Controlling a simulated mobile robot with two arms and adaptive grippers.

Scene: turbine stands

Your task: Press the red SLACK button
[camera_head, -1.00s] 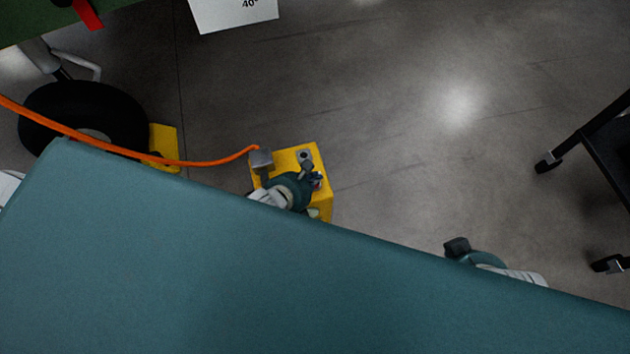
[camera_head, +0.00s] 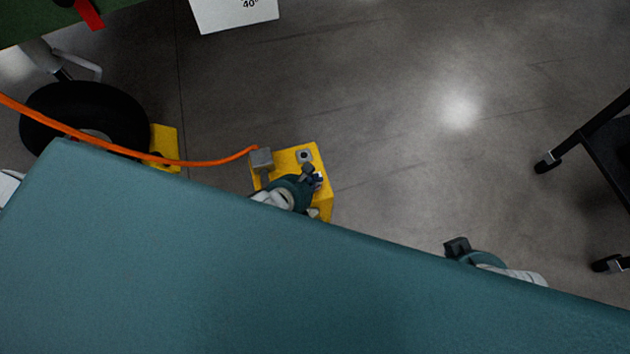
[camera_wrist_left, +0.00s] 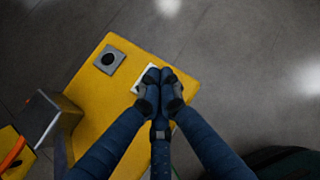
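A yellow box (camera_head: 322,205) stands on the floor. It also shows in the left wrist view (camera_wrist_left: 85,80), with a dark round button (camera_wrist_left: 108,59) on a grey square plate. I see no red button; my left fingers cover part of the box top. My left gripper (camera_wrist_left: 159,76) is shut and empty, its fingertips together over a pale plate (camera_wrist_left: 142,76) on the box. Whether they touch it I cannot tell. In the head view my left gripper (camera_head: 316,180) is over the box. My right gripper (camera_head: 456,246) is well to the right, its fingers unclear.
An orange cable (camera_head: 190,163) runs to a grey block (camera_head: 261,160) on the box's left side. A black wheel (camera_head: 85,118) and another yellow piece (camera_head: 165,143) are at left. A dark wheeled frame (camera_head: 585,140) stands at right. Floor between is clear.

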